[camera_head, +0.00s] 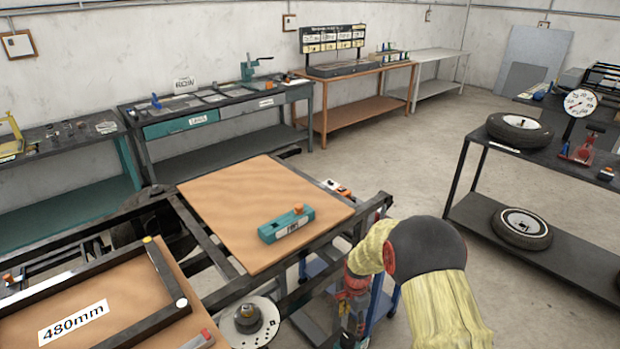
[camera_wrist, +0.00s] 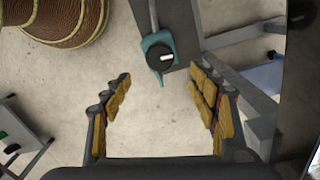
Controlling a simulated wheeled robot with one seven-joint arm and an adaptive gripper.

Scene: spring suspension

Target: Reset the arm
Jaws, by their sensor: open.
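My arm (camera_head: 425,250), in a yellowish sleeve with a dark joint, shows at the lower right in the head view, bent downward beside the work frame. My gripper (camera_wrist: 160,90) is open in the wrist view, its two padded fingers well apart. Nothing is between the fingers except a view of the floor. A teal tool with a dark round knob (camera_wrist: 160,57) lies beyond the fingertips, near the upper middle. In the head view the gripper is mostly hidden low beside the frame.
A brown board (camera_head: 240,200) on the metal frame bears a teal block (camera_head: 286,224). A dark shelf (camera_head: 560,165) with tyres stands at right. Benches line the back wall. Bare floor (camera_head: 400,150) lies between them. A grey metal frame (camera_wrist: 250,100) is close to the right finger.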

